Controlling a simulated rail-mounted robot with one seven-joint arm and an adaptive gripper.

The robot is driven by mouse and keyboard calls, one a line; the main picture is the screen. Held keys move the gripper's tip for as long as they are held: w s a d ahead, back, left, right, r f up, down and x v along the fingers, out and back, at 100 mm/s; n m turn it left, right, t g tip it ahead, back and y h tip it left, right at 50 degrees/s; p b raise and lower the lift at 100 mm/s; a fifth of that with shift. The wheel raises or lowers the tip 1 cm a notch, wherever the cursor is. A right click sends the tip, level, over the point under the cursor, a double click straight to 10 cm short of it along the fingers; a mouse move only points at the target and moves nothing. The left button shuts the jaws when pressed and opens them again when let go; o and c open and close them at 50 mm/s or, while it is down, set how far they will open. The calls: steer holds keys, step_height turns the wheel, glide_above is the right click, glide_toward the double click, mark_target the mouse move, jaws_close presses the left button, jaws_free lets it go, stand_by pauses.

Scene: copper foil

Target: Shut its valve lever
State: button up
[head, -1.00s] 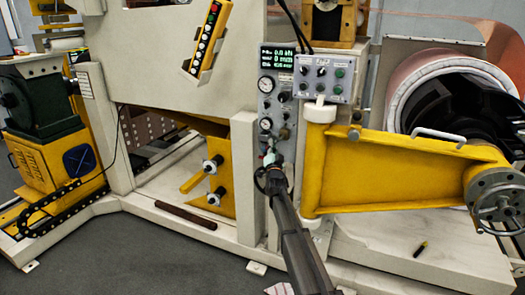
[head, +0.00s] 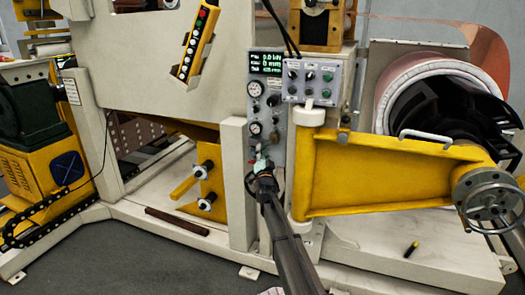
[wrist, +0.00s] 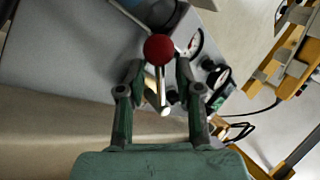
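The valve lever shows in the wrist view as a red ball knob (wrist: 159,49) on a thin metal stem (wrist: 163,88). My gripper (wrist: 159,69) is open, with one green-grey finger on each side of the lever. The knob lies just beyond the fingertips, and gaps show between the stem and both fingers. In the head view my gripper (head: 262,170) is at the lower end of the grey gauge panel (head: 281,140). The lever is small there and partly hidden by the gripper.
A yellow swing arm (head: 375,175) with a handwheel (head: 490,203) stands right of my arm. A pale upright post (head: 237,185) is close on the left. Gauges and knobs sit above the gripper on the panel. A button box (head: 310,81) juts out higher up.

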steer(key=v, duration=1)
steer(key=shift+s, duration=0.35)
steer(key=shift+f, duration=0.15)
